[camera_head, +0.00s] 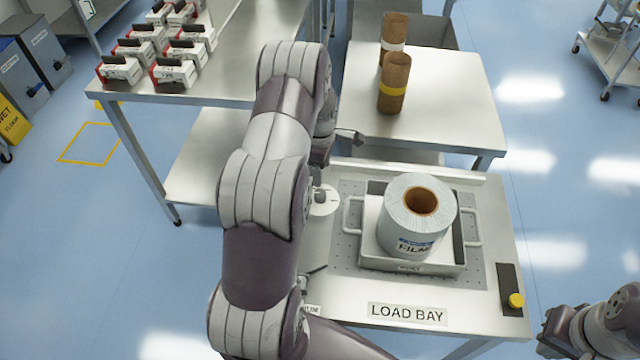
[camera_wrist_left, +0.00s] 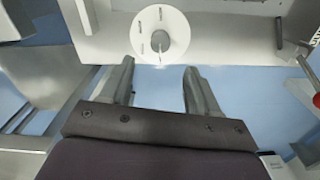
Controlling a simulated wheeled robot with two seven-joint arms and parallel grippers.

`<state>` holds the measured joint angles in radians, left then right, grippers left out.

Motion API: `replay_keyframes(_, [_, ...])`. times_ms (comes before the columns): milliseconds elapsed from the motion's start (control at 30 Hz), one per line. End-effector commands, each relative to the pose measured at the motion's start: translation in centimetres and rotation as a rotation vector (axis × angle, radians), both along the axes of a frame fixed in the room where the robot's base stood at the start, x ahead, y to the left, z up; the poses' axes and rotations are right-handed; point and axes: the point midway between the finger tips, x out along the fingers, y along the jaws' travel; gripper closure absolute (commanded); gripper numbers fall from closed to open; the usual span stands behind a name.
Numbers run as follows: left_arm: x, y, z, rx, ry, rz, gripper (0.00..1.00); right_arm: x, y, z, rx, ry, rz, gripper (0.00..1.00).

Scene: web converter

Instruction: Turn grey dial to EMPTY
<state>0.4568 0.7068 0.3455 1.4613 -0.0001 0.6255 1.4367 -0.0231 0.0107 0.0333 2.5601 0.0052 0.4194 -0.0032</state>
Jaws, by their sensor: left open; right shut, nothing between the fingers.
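The grey dial (camera_head: 319,194) stands on a round white plate (camera_head: 326,206) at the left of the load bay table, partly hidden by my left arm. In the left wrist view the white plate (camera_wrist_left: 160,22) shows with small dark marks. I cannot read its labels or tell where the dial points. My left gripper (camera_head: 346,138) is open and empty, apart from the dial. Its two fingers (camera_wrist_left: 160,68) show spread below the plate in the left wrist view. My right gripper (camera_head: 548,336) is shut and empty at the bottom right, beyond the table's right edge.
A film roll (camera_head: 418,238) stands in a handled metal tray (camera_head: 452,264) on the load bay table (camera_head: 345,285). A yellow button (camera_head: 516,300) sits at the right. Two brown rolls (camera_head: 393,88) stand on the rear table. Several red-and-white units (camera_head: 120,70) fill the left bench.

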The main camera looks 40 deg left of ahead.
Motion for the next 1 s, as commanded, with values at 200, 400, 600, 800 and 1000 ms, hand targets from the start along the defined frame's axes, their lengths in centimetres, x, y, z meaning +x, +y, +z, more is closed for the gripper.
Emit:
replay_keyframes(200, [0.0,0.0,3.2,0.0,-0.001,0.0,0.39,0.0,0.0,-0.5,0.0,0.0,0.0,1.0])
replay_keyframes(400, [0.0,0.0,3.7,0.0,0.001,0.0,0.39,0.0,0.0,-0.5,0.0,0.0,0.0,1.0])
replay_keyframes(600, [0.0,0.0,3.6,0.0,0.001,0.0,0.39,0.0,0.0,-0.5,0.0,0.0,0.0,1.0])
replay_keyframes(800, [0.0,0.0,3.6,0.0,0.0,-0.008,0.39,0.0,0.0,-0.5,0.0,0.0,0.0,1.0])
replay_keyframes(1000, [-2.0,-1.0,2.4,-0.011,0.016,-0.423,0.39,0.0,0.0,-0.5,0.0,0.0,0.0,1.0])
